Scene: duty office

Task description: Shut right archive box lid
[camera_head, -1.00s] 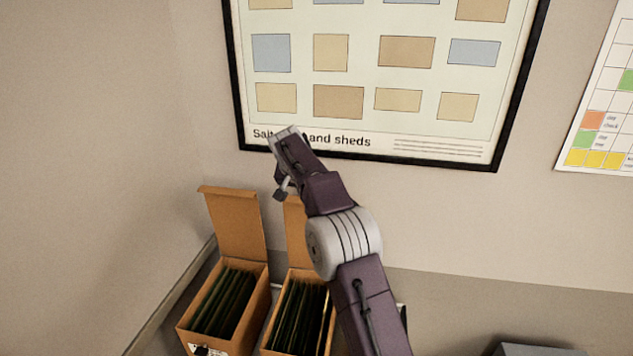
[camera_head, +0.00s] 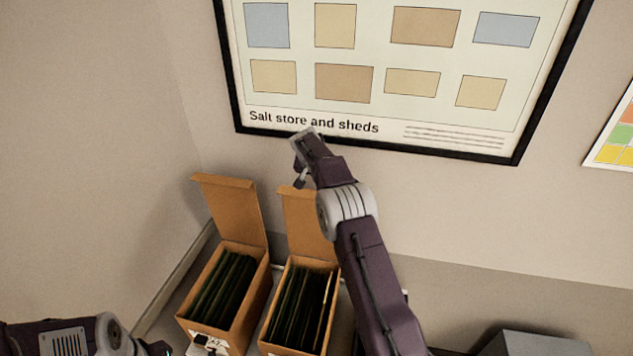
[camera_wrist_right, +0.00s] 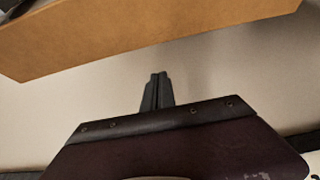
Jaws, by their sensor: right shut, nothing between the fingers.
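The right archive box (camera_head: 293,338) is an open brown cardboard box packed with dark files. Its lid (camera_head: 306,222) stands upright at the back, hinged at the rear edge. My right gripper (camera_head: 299,184) is shut and empty, near the top edge of this lid. In the right wrist view the shut fingers (camera_wrist_right: 158,76) point towards a brown cardboard panel (camera_wrist_right: 150,38), with a gap between them in the picture. I cannot tell the exact depth between fingers and lid. My left arm shows at the bottom left, but its gripper is not in view.
The left archive box (camera_head: 228,327) stands close beside, its lid (camera_head: 232,212) also upright. A framed poster (camera_head: 350,140) hangs on the wall behind. A grey object (camera_head: 530,344) is at the bottom right. My right forearm passes just right of the right box.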

